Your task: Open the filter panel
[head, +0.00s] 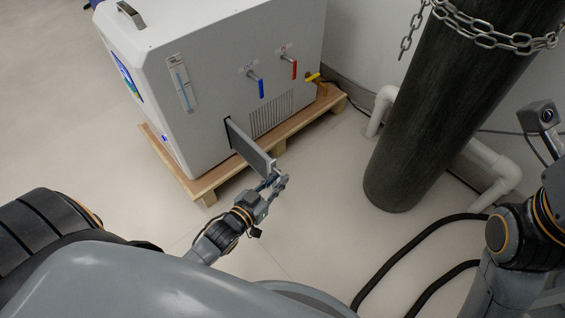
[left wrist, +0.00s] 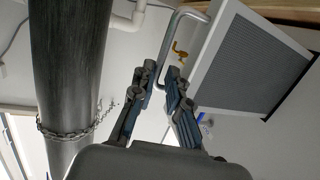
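The filter panel (head: 249,148) is a flat grey slab that sticks well out of a slot in the front of the white distiller (head: 215,85). In the left wrist view the panel (left wrist: 250,65) shows a grey mesh face in a pale frame, with a bent metal handle (left wrist: 176,32) at its outer end. My left gripper (head: 277,182) is at the panel's outer end. My right gripper is not in view.
The distiller stands on a wooden pallet (head: 205,187) and has blue and red valve handles (head: 261,88). A dark gas cylinder (head: 425,120) with a chain (head: 480,35) stands to the right, beside white pipes (head: 490,165). Black hoses (head: 400,252) lie on the floor. The floor at left is clear.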

